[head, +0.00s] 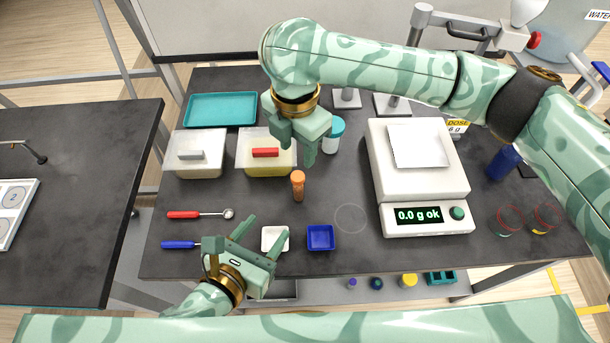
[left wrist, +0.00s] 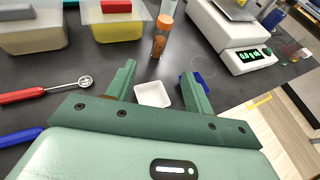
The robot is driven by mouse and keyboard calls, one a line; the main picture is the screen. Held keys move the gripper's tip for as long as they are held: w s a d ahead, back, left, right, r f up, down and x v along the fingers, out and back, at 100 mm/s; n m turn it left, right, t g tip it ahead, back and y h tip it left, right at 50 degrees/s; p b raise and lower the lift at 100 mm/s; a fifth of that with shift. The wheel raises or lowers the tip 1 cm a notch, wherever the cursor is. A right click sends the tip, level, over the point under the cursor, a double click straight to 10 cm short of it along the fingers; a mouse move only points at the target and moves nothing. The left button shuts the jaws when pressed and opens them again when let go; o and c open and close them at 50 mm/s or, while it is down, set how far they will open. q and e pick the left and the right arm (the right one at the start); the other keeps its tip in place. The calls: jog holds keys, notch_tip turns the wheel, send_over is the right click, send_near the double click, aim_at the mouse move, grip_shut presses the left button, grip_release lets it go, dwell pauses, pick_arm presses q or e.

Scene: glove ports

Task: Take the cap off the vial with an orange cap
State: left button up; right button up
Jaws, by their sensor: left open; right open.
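The orange-capped vial (head: 298,192) stands upright on the dark table, with its orange cap (head: 297,176) on. The vial (left wrist: 159,45) also stands beyond my left fingertips in the left wrist view, its cap (left wrist: 165,21) on top. My left gripper (head: 267,226) is open and empty, low over the front of the table, in front of and left of the vial. It also shows in the left wrist view (left wrist: 159,70). My right gripper (head: 298,156) is open and empty, fingers pointing down, above and just behind the vial, apart from it.
A white dish (head: 282,233) and a blue tray (head: 320,248) lie near my left gripper. Red and blue-handled spoons (head: 185,214) lie left. A yellow-filled tub (head: 250,168) and a blue-capped bottle (head: 332,140) stand behind. A scale (head: 405,185) stands right.

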aim_at(295, 192)
pick_arm(q)
jog(key=x, duration=1.5)
jog(key=shift+w+d+f, duration=0.1)
jog(key=shift+w+d, duration=0.1)
jog(key=shift+w, duration=0.05)
